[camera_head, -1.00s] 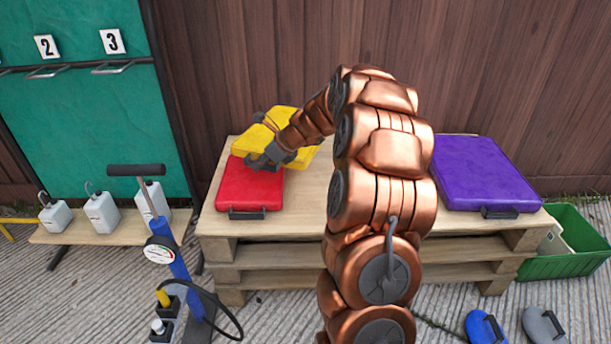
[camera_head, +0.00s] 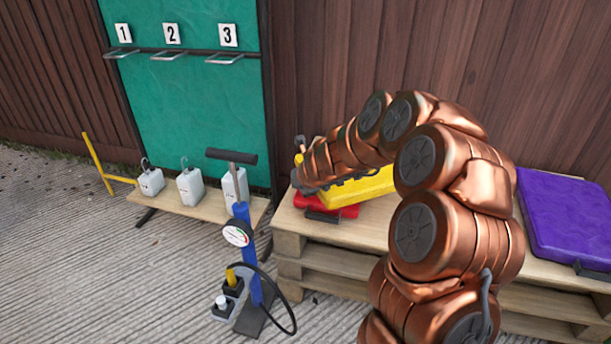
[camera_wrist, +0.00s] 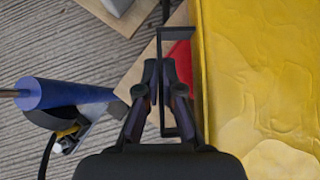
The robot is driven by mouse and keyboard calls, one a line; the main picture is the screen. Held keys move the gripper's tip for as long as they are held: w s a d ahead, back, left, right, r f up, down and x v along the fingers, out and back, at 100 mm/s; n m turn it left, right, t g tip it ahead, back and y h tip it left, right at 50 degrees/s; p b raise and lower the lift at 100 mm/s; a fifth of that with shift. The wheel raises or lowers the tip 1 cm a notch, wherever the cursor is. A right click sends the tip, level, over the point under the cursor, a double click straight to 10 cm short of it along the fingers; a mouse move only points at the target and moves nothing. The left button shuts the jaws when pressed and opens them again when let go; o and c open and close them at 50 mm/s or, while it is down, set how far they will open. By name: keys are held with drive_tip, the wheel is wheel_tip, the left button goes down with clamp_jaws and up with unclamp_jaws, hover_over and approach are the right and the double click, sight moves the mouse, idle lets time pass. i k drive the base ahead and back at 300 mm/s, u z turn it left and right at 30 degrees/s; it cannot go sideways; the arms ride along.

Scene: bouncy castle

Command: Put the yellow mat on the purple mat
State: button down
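The yellow mat (camera_head: 358,190) is a thick slab over part of the red mat (camera_head: 343,211), on the pallet's left end. It fills the right of the wrist view (camera_wrist: 255,80). The fingers of my gripper (camera_wrist: 161,75) are close together around the bar of the black handle (camera_wrist: 175,134) at the mat's side. In the head view my arm hides the gripper and part of the yellow mat. I cannot tell whether the mat is clear of the red one. The purple mat (camera_head: 570,215) lies flat on the pallet's right end, its top bare.
The pallet stack (camera_head: 335,238) has free surface between the mats, partly behind my arm. A blue pump (camera_head: 243,215) stands in front of its left end. White weights (camera_head: 190,186) stand on a low board at left. A wooden fence is behind.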

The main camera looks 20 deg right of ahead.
sight(571, 212)
drive_tip(key=z, duration=2.55)
drive_tip(key=k, duration=1.15)
drive_tip(key=u, duration=1.15)
drive_tip(key=i, duration=1.65)
